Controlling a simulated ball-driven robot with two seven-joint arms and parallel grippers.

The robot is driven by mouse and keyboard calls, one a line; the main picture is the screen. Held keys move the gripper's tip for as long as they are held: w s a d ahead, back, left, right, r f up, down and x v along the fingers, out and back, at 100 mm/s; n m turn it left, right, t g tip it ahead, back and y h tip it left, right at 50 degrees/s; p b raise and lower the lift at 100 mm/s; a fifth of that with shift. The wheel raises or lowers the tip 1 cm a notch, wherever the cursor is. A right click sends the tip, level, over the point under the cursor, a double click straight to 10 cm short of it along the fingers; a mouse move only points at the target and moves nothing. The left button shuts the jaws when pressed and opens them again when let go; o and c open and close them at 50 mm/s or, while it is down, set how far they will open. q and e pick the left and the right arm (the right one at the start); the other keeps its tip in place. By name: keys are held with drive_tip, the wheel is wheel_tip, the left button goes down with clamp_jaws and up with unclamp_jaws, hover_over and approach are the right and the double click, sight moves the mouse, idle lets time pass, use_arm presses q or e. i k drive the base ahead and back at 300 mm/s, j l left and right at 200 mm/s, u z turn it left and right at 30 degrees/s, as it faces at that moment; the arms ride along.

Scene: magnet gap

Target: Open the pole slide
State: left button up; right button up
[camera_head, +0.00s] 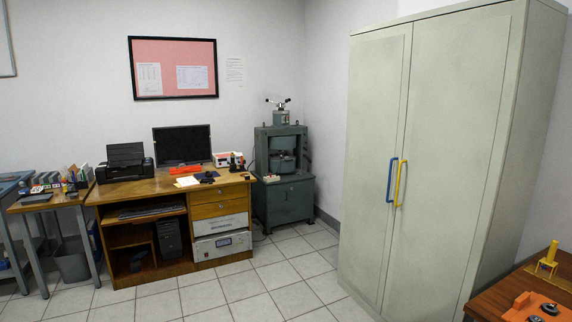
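A dark grey-green machine (299,135) stands in the far corner, with round cylindrical parts (283,164) inside its frame and a crossed handle (279,103) on top. It may be the magnet; I cannot make out a pole slide on it from here. On a brown table at the lower right lie an orange piece with dark round knobs (540,308) and a yellow upright post (548,257); I cannot tell whether either belongs to the slide. Neither of my grippers is in view.
A wooden desk (120,189) with a printer (125,163) and monitor (182,144) stands at the back wall. A tall pale cabinet (455,150), its doors shut, has blue and yellow handles. The brown table (489,302) is at the lower right. Tiled floor (262,285) lies clear between.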

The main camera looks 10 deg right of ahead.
sight(287, 156)
drive_tip(key=i+l+z, duration=0.1)
drive_tip(key=i+l, duration=0.2)
drive_tip(key=i, duration=0.15)
drive_tip(key=i+l, duration=0.25)
drive_tip(key=i, duration=0.15)
drive_tip(key=i+u, duration=0.3)
drive_tip(key=i, duration=0.3)
drive_tip(key=i+l+u, duration=0.35)
drive_tip(key=i, duration=0.25)
drive_tip(key=i+z, duration=0.15)
drive_tip(key=i, duration=0.35)
drive_tip(key=i+j+z, duration=0.1)
drive_tip(key=i, duration=0.4)
drive_tip(key=i+j+z, duration=0.15)
drive_tip(key=i, duration=0.35)
drive_tip(key=i+j+z, duration=0.1)
drive_tip(key=i+j, duration=0.15)
drive_tip(key=i, duration=0.25)
drive_tip(key=i+l+z, duration=0.25)
drive_tip(key=i+z, duration=0.25)
drive_tip(key=i, duration=0.55)
drive_tip(key=i+j+z, duration=0.2)
drive_tip(key=i+z, duration=0.3)
drive_tip(key=i, duration=0.55)
